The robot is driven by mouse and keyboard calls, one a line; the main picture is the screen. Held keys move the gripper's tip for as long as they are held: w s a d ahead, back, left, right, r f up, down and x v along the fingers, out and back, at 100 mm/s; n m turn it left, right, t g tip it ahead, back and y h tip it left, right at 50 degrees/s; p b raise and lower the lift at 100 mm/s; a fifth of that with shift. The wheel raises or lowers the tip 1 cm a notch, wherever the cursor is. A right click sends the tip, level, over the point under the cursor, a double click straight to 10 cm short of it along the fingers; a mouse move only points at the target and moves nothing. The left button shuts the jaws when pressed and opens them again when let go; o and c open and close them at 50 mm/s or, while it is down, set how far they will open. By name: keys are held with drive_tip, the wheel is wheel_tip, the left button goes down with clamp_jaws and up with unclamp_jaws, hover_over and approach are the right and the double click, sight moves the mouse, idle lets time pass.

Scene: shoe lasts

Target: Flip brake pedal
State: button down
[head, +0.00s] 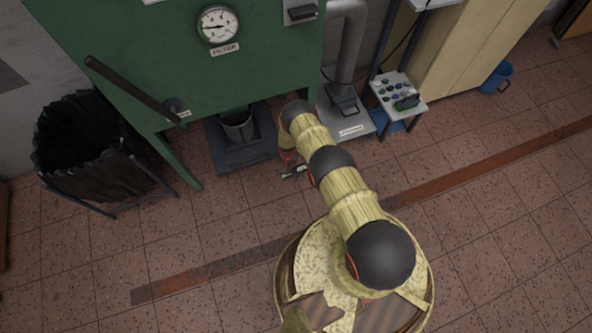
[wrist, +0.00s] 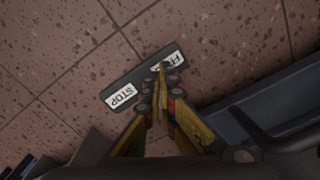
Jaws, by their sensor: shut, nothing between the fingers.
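The brake pedal (wrist: 141,82) is a dark flat bar with two white labels in the wrist view. The left label reads STOP; the right one starts with FR and is partly covered by my fingertips. My gripper (wrist: 162,88) is shut and empty, its fingers in front of the pedal's right half. I cannot tell whether they touch it. In the head view a small dark piece with white marks (head: 293,172), which looks like the pedal, shows beside my arm. There my gripper is mostly hidden by the arm.
A green machine (head: 200,70) with a gauge and a long dark lever (head: 132,88) stands behind. A dark bin (head: 95,150) is at left. A grey pipe (head: 350,45) and a small button panel (head: 399,92) stand at right. The tiled floor in front is clear.

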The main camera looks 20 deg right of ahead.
wheel_tip(320, 180, up, 5)
drive_tip(key=shift+f+p, duration=0.2)
drive_tip(key=shift+p, duration=0.95)
